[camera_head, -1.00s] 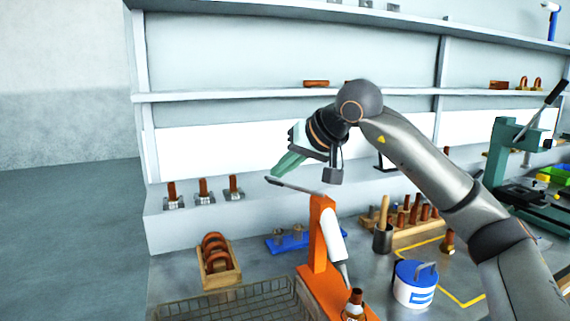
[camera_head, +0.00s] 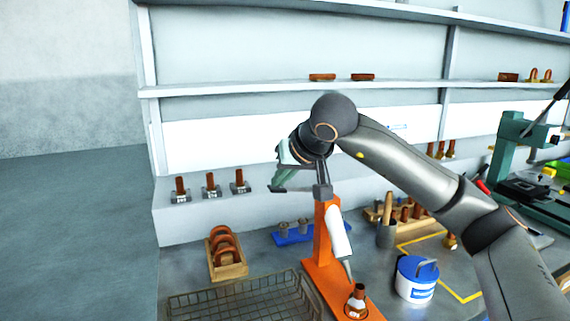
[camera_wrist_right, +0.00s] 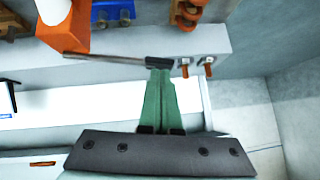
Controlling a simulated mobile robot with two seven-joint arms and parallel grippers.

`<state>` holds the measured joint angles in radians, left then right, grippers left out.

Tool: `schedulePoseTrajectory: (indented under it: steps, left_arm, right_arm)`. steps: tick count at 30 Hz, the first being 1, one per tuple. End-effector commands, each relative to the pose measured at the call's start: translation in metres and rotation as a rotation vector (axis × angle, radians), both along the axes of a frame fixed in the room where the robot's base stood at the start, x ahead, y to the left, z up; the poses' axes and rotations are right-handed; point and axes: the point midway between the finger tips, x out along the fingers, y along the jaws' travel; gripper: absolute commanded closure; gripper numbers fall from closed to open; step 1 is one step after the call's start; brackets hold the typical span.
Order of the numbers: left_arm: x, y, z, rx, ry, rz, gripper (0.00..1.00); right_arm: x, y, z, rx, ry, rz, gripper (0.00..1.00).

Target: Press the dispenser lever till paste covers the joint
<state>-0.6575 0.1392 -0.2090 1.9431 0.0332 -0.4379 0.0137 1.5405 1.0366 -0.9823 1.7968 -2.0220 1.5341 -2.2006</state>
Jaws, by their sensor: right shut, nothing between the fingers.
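The dispenser has an orange stand (camera_head: 322,240), a white tube (camera_head: 339,232) slanting down its side and a thin grey lever (camera_head: 294,189) reaching left from its top. A copper joint (camera_head: 358,291) stands upright on the orange base below the tube's nozzle; I cannot tell whether paste is on it. My right gripper (camera_head: 281,180) is shut and empty, its green fingers pointing down at the lever's outer end. In the right wrist view its fingertips (camera_wrist_right: 160,68) meet or nearly meet the lever's dark end pad (camera_wrist_right: 158,62); contact is unclear. My left gripper is not in view.
A wire basket (camera_head: 180,307) is in front left of the stand. A wooden holder of copper bends (camera_head: 228,271) and a blue rack (camera_head: 293,240) stand behind it. A white-and-blue tub (camera_head: 416,292) is on the right. A green press (camera_head: 507,150) stands far right.

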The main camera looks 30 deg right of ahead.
Motion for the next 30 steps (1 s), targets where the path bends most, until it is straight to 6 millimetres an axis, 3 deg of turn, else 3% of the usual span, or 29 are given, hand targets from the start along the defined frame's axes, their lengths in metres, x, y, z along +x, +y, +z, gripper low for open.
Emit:
schedulePoseTrajectory:
  steps: [4, 9, 17, 30]
  left_arm:
    - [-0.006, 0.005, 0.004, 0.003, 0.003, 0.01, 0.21]
    - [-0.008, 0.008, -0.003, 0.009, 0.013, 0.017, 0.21]
    - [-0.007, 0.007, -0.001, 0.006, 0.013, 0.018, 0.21]
    - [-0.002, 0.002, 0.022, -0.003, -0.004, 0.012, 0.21]
  right_arm:
    - [0.001, 0.007, -0.011, -0.104, 0.029, 0.004, 1.0]
    - [0.002, 0.009, -0.024, -0.097, 0.027, 0.001, 1.0]
    - [0.002, 0.008, -0.022, -0.094, 0.025, 0.0, 1.0]
    - [0.002, 0.009, -0.005, -0.094, 0.024, 0.001, 1.0]
